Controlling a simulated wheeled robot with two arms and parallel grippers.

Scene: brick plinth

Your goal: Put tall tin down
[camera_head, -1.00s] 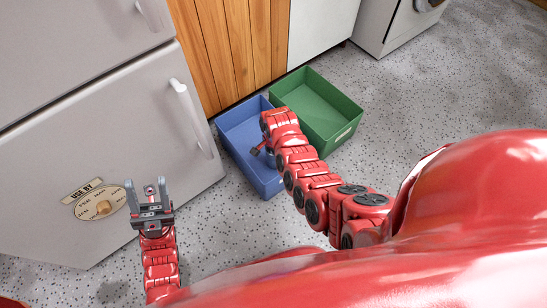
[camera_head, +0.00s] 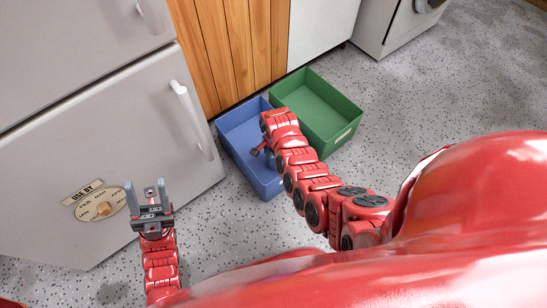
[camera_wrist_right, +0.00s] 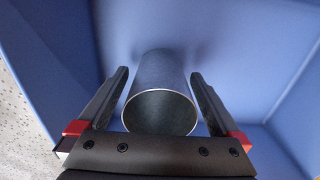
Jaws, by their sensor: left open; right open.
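The tall tin (camera_wrist_right: 160,85) is a grey metal cylinder in the right wrist view, its open round end toward the camera. It is inside the blue bin (camera_head: 236,128), whose blue walls fill that view (camera_wrist_right: 245,45). My right gripper (camera_wrist_right: 160,82) is open, with one finger on each side of the tin and a gap showing on both sides. In the head view my right arm reaches over the blue bin and hides the tin. My left gripper (camera_head: 149,190) is open and empty, in front of the fridge.
A green bin (camera_head: 335,108) stands right beside the blue bin and looks empty. A grey fridge (camera_head: 95,150) with a dial is at the left. Wooden panelling (camera_head: 230,45) and a white cabinet (camera_head: 320,30) stand behind the bins. Speckled floor is clear at the right.

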